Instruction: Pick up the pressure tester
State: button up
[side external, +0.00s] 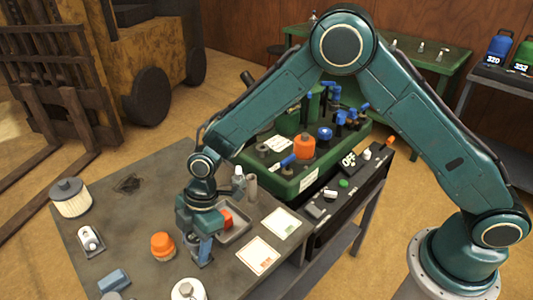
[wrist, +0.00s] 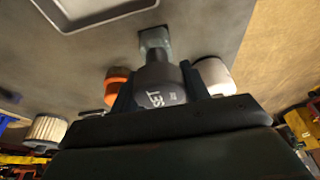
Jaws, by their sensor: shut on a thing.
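My gripper (side external: 203,240) is over the front part of the grey bench, pointing down, right of an orange-topped jar (side external: 162,245). It is shut on a dark grey, round-bodied thing with white lettering (wrist: 160,88), which appears to be the pressure tester. In the wrist view this body sits between both fingers. A grey-green blocky piece (wrist: 155,42) shows just beyond it; I cannot tell whether it belongs to it. In the side view the fingers hide most of the held thing, and I cannot tell whether it touches the bench.
A metal tray (side external: 243,229) with a red item lies just right of the gripper. A white container (side external: 188,291), blue block (side external: 113,280), white bottle (side external: 90,240) and filter (side external: 70,198) stand nearby. Two cards (side external: 258,255) lie right.

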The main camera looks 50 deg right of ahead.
jog(key=shift+r, duration=0.1)
notch_tip(320, 180, up, 20)
dwell(0.6)
dwell(0.5)
jog(key=w+d+f+m, duration=0.2)
jog(key=w+d, duration=0.2)
jog(key=d, duration=0.7)
jog(key=w+d+f+m+t, duration=0.1)
jog(key=w+d, duration=0.4)
jog(key=d, duration=0.6)
jog(key=w+d+f+m, duration=0.3)
jog(key=w+d+f, duration=0.1)
jog(key=d, duration=0.8)
jog(key=shift+w+f+t, duration=0.4)
jog(key=shift+w, duration=0.25)
jog(key=shift+f, duration=0.2)
jog(key=shift+f, duration=2.5)
